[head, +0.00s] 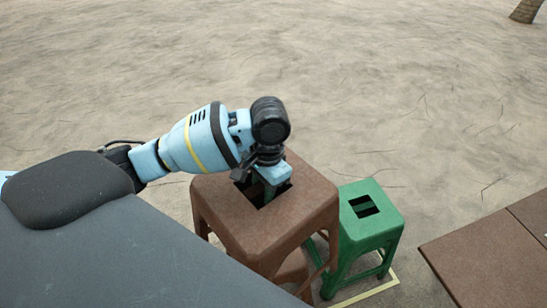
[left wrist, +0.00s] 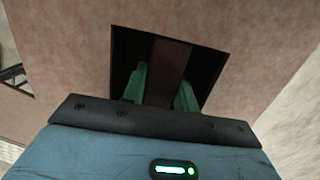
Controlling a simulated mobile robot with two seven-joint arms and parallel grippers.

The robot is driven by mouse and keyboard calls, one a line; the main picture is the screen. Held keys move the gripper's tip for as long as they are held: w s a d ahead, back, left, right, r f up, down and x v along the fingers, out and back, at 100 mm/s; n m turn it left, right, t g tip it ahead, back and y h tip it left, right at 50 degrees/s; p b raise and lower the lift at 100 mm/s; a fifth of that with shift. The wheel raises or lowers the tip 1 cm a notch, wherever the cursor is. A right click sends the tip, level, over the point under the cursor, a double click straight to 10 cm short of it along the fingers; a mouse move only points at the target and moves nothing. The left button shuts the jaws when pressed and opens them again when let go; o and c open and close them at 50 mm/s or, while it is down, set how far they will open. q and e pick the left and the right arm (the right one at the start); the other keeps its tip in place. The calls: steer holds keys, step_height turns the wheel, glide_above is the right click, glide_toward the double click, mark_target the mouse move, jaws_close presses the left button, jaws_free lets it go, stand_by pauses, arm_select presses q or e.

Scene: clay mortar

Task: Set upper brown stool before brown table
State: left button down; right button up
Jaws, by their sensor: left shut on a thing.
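The upper brown stool (head: 304,205) stands in the middle of the head view, its seat with a square hole facing up. My left gripper (head: 264,191) reaches down into that hole from above. In the left wrist view its green fingers (left wrist: 162,92) sit on both sides of a brown bar (left wrist: 167,75) across the hole, shut on it. Below the upper stool, more brown stool parts (head: 292,270) show, partly hidden. The brown table (head: 490,262) is at the lower right, apart from the stool. My right gripper is not in view.
A green stool (head: 374,226) with a square hole in its seat stands just right of the brown stool, between it and the table. A pale yellow strip (head: 368,292) lies on the ground by its legs. Open sandy ground (head: 380,80) stretches behind. A trunk (head: 527,10) stands far right.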

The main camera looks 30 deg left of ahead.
mark_target(261, 212)
arm_select(q)
steer(key=shift+s+d+r+n+h+p, duration=0.1)
steer(key=shift+s+d+r+n+p, duration=0.15)
steer(key=shift+s+d+n, duration=0.6)
steer(key=shift+s+d+r+n+h+p, duration=0.1)
steer(key=shift+s+d+r+n, duration=0.2)
steer(key=shift+s, duration=0.9)
steer(key=shift+s+d+r+n+h+p, duration=0.1)
steer(key=shift+s+d+r+n+p, duration=0.1)
steer(key=shift+s+d+n, duration=0.7)
steer(key=shift+s+a+f, duration=0.1)
steer(key=shift+s+a, duration=0.1)
steer(key=shift+a, duration=0.1)
